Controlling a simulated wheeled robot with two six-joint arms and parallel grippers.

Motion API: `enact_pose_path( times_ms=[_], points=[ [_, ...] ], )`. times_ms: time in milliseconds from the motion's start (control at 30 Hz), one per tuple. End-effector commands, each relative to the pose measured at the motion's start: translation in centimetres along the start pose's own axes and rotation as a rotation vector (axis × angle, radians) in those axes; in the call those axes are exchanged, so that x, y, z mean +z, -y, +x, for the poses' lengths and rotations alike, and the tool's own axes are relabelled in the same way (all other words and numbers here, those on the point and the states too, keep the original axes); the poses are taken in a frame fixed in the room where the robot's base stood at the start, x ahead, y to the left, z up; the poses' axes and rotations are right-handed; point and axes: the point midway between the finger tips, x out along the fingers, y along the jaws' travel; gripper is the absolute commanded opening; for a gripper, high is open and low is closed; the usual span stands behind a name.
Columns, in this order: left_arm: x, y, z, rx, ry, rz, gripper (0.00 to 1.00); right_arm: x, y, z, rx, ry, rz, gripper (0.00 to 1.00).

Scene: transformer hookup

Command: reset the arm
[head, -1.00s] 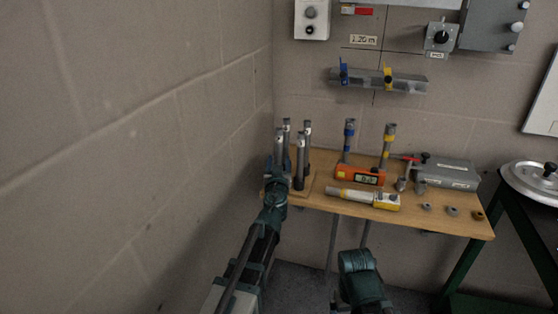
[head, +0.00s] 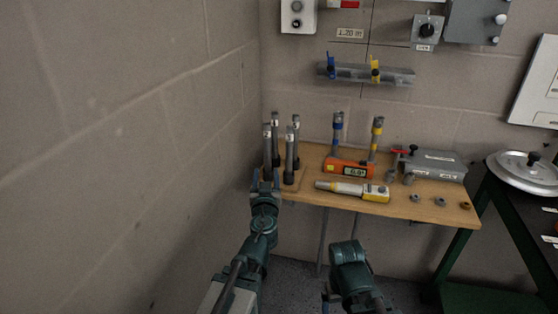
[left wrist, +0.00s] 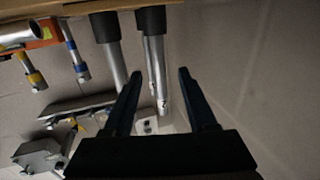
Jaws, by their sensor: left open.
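My left gripper (head: 265,178) is open and empty at the left end of the wooden table, in front of the rack of upright grey posts (head: 291,148). In the left wrist view, which shows the scene upside down, its two dark fingers (left wrist: 161,74) stand apart. A grey post with a black sleeve (left wrist: 154,62) shows between and beyond them; I cannot tell how far off it is. In the head view, a teal part of my right arm (head: 350,268) shows at bottom centre, but its fingers are not seen.
A bracket (head: 365,74) hangs on the back wall. A bare block wall is close at left. A green-framed stand with a lidded pot (head: 524,172) is at right.

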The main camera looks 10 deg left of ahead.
Motion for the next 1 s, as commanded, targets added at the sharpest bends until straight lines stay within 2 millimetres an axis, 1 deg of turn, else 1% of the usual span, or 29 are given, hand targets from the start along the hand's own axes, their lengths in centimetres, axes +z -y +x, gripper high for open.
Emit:
enact_pose_path(
  times_ms=[33,67,133,167,200,267,300,367,433,467,500,567,600,700,800,900,1000],
  points=[
    [-0.9,0.2,-0.1,-0.023,0.012,0.003,0.57,0.1,-0.1,-1.2,0.000,0.000,0.000,0.95],
    [-1.4,0.4,-0.3,-0.044,0.024,0.007,0.57,0.1,-0.2,-1.9,0.000,0.000,0.000,0.95],
    [-2.3,1.0,-0.8,-0.112,0.080,0.021,0.57,0.2,-0.4,-4.0,0.000,0.000,0.000,0.95],
    [-2.5,1.3,-1.2,-0.147,0.119,0.032,0.57,0.3,-0.5,-5.0,0.000,0.000,0.000,0.95],
    [-2.6,1.6,-1.9,-0.190,0.185,0.049,0.57,0.4,-0.6,-6.4,0.000,0.000,0.000,0.95],
    [-2.1,1.8,-3.3,-0.243,0.311,0.083,0.57,0.5,-0.8,-8.6,0.000,0.000,0.000,0.95],
    [-1.6,1.8,-4.5,-0.265,0.410,0.111,0.57,0.6,-0.9,-9.9,0.000,0.000,0.000,0.95],
    [-0.6,1.2,-6.7,-0.271,0.571,0.162,0.57,0.7,-1.1,-11.8,0.000,0.000,0.000,0.95],
    [0.5,0.0,-9.8,-0.236,0.772,0.227,0.57,0.8,-1.3,-14.0,0.000,0.000,0.001,0.95],
    [0.8,-0.7,-11.3,-0.208,0.859,0.257,0.57,0.9,-1.4,-14.9,0.000,0.000,0.001,0.95],
    [1.3,-1.6,-13.4,-0.160,0.972,0.297,0.57,0.9,-1.5,-16.0,0.000,0.000,0.001,0.95],
    [1.6,-3.1,-16.6,-0.069,1.126,0.355,0.57,1.0,-1.7,-17.4,0.000,0.000,0.001,0.95],
    [1.7,-4.1,-18.6,-0.003,1.217,0.392,0.57,1.1,-1.8,-18.3,0.000,0.000,0.001,0.95],
    [1.5,-6.0,-22.8,0.156,1.385,0.463,0.57,1.2,-1.9,-19.7,0.000,0.000,0.001,0.95],
    [1.2,-7.2,-25.6,0.276,1.483,0.507,0.57,1.2,-1.9,-20.4,0.000,0.000,0.001,0.95],
    [1.1,-7.8,-27.0,0.344,1.531,0.531,0.57,1.2,-2.0,-20.7,0.000,0.000,0.001,0.95],
    [1.1,-8.0,-27.5,0.368,1.548,0.539,0.57,1.2,-2.0,-20.7,0.000,0.000,0.001,0.95]
  ],
)
